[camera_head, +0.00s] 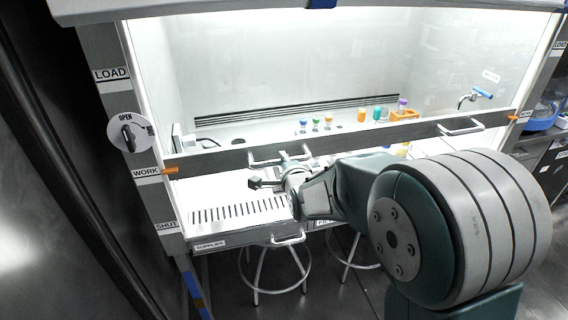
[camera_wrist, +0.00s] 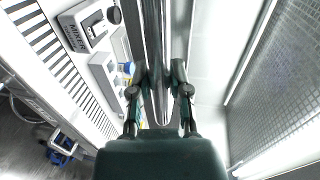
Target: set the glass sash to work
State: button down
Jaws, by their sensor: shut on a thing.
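The glass sash (camera_head: 340,80) of the hood has a dark bottom rail (camera_head: 375,139) with two pale bar handles. Its orange pointer (camera_head: 171,170) is about level with the WORK label (camera_head: 146,173) on the left post. LOAD (camera_head: 111,74) is above and SHUT (camera_head: 166,226) below. My gripper (camera_head: 287,164) is at the left sash handle (camera_head: 264,162); my arm partly hides the contact. In the wrist view, the fingers (camera_wrist: 160,88) are shut around a shiny bar (camera_wrist: 158,45), the handle.
A round OPEN dial (camera_head: 127,131) is on the left post. Several coloured-cap vials (camera_head: 316,124), an orange rack (camera_head: 404,114) and a blue-handled tap (camera_head: 475,96) are inside the hood. Stools (camera_head: 275,268) stand below the worktop. A MIXER box (camera_wrist: 82,27) shows in the wrist view.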

jog(key=c, duration=0.6)
grip_release()
jog(key=shift+a, duration=0.15)
jog(key=shift+o, duration=0.2)
jog(key=shift+f, duration=0.1)
jog(key=v, duration=1.2)
jog(key=shift+w, duration=0.1)
jog(key=s+d+n+g+h, duration=0.1)
jog(key=s+d+n+g, duration=0.2)
jog(key=s, duration=0.4)
jog(key=s+d+r+n+g+h, duration=0.1)
jog(key=s+d+n+g, duration=0.2)
jog(key=s+d+n, duration=0.3)
jog(key=s+d+n+g+h, duration=0.2)
jog(key=s+d+n+g, duration=0.1)
jog(key=s, duration=0.7)
jog(key=d+n, duration=0.1)
jog(key=n, duration=0.1)
jog(key=shift+d+r+n, duration=0.25)
jog(key=shift+r+n, duration=0.1)
jog(key=shift+n, duration=0.05)
